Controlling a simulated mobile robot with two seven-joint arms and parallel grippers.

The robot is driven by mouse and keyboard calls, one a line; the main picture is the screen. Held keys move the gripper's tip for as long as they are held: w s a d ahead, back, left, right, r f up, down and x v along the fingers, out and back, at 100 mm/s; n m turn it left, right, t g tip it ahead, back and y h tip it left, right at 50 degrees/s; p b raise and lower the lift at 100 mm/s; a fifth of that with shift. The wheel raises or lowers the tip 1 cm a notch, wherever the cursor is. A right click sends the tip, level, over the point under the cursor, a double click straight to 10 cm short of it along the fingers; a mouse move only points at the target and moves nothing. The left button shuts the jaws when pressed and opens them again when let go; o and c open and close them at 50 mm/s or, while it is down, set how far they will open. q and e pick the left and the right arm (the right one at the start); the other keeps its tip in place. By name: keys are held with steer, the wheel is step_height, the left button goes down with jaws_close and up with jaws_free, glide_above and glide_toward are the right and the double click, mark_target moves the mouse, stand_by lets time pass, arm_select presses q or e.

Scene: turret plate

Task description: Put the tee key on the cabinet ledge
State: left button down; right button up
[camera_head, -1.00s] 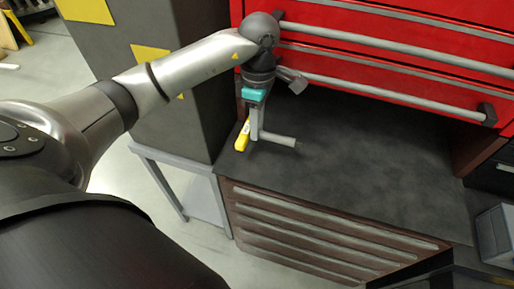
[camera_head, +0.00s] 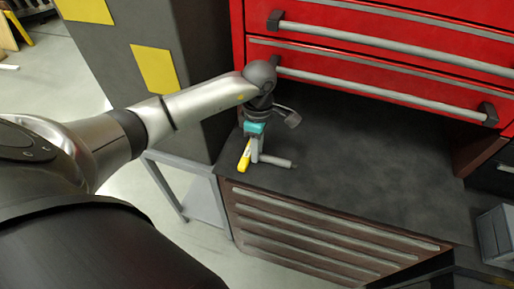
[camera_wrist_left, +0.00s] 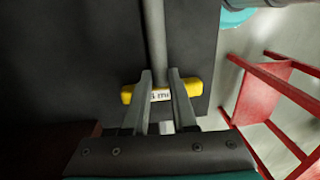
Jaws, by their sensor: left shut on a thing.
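The tee key has a yellow handle (camera_head: 244,157) with a white label and a grey shaft (camera_head: 277,161) pointing right in the head view. My left gripper (camera_head: 255,157) points down and is shut on the tee key. In the left wrist view, the yellow handle (camera_wrist_left: 128,95) lies across the fingers (camera_wrist_left: 160,80) and the grey shaft (camera_wrist_left: 155,35) runs away from them. The cabinet ledge (camera_head: 350,155) is the dark flat top below the red drawers. The key is over or at its front left corner; I cannot tell whether it touches. My right gripper is not in view.
Red drawers (camera_head: 390,60) with long grey handles (camera_head: 390,90) rise behind the ledge. A dark grey cabinet (camera_head: 135,60) with yellow patches stands left. A grey box (camera_head: 495,235) is at the right. Most of the ledge is clear. A red frame (camera_wrist_left: 270,85) shows in the wrist view.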

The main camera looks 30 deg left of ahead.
arm_select(q)
steer(key=c, duration=0.7)
jaws_free()
steer(key=r, duration=0.8)
steer(key=w+r, duration=0.1)
steer(key=r, duration=0.3)
steer(key=shift+a+r, duration=0.1)
steer(key=shift+a, duration=0.05)
